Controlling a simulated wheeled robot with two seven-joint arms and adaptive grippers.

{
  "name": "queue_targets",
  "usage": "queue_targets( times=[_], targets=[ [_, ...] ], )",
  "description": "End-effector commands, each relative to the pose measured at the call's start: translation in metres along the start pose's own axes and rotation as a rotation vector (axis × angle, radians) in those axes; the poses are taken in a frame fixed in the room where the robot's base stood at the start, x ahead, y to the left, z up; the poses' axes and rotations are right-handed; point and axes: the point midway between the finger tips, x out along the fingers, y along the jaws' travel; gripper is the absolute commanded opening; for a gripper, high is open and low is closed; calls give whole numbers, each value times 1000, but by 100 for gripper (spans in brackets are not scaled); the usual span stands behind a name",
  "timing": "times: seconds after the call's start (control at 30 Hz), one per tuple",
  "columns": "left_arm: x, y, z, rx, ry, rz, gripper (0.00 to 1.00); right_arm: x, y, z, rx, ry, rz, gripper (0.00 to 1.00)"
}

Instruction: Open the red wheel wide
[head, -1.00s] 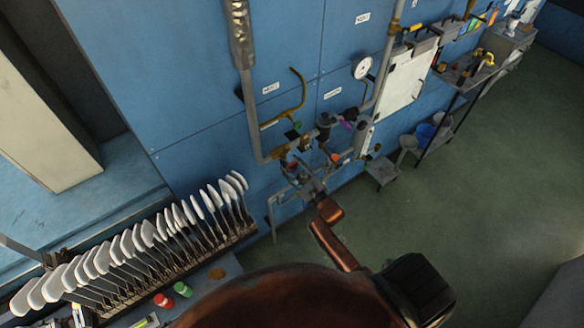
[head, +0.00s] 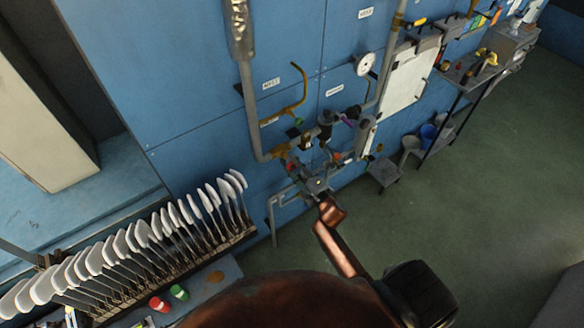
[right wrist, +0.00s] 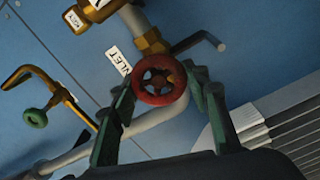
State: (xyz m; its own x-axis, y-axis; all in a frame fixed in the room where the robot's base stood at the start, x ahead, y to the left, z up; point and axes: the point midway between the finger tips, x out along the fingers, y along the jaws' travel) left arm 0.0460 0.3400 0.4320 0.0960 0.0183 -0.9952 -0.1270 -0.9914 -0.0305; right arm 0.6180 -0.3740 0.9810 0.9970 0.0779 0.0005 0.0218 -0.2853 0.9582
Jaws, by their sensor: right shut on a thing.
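The red wheel (right wrist: 160,79), a small spoked handwheel on a brass valve (right wrist: 146,38), shows in the right wrist view. My right gripper (right wrist: 160,86) has one dark green finger at each side of the wheel and is shut on it. In the head view my right gripper (head: 308,182) is at the low pipework on the blue wall; the red wheel is too small and covered there to make out clearly. My left gripper is in neither view.
A green wheel (right wrist: 36,118) sits on a brass pipe left of the red one. A gauge (head: 365,64) and a white panel (head: 408,75) are to the right. A rack of white sock forms (head: 130,243) stands at lower left.

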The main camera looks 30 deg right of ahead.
Motion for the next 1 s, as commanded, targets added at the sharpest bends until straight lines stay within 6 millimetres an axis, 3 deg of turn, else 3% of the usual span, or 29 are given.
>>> queue_targets(
  times=[0.7, 0.73, 1.0],
  targets=[
    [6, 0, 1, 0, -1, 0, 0, -1, -4, 0, -83, -1, -6, 19],
    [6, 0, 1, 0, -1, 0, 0, -1, -4, 0, -83, -1, -5, 43],
    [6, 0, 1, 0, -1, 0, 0, 0, -2, 0, -81, 0, -3, 61]
  ],
)
